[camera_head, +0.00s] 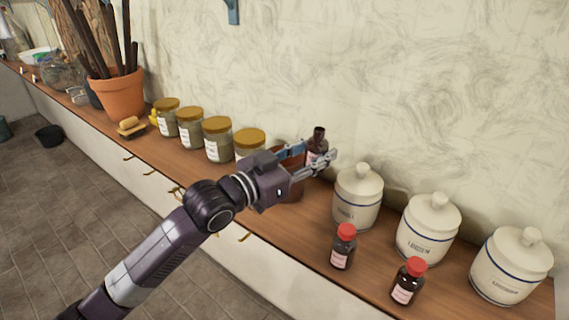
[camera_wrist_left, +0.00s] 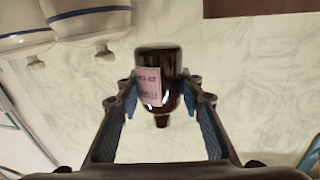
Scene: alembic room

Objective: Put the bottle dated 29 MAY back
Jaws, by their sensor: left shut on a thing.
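My left gripper (camera_head: 312,163) is shut on a dark brown glass bottle (camera_head: 318,142) with a pink label and no red cap. The bottle is roughly upright near the wall, and part of it is hidden by the fingers. In the left wrist view the bottle (camera_wrist_left: 158,75) sits between the fingertips with its neck downward in the picture; its label is only partly visible and I cannot read a date. Two brown bottles with red caps and pink labels, one nearer (camera_head: 405,283) and one farther (camera_head: 342,248), stand on the shelf to the right; their dates are too small to read.
Three white lidded jars (camera_head: 357,198) stand right of the gripper along the wall. Several yellow-lidded jars (camera_head: 217,140) stand to its left. A terracotta pot (camera_head: 120,95) stands farther left on the wooden shelf (camera_head: 265,212).

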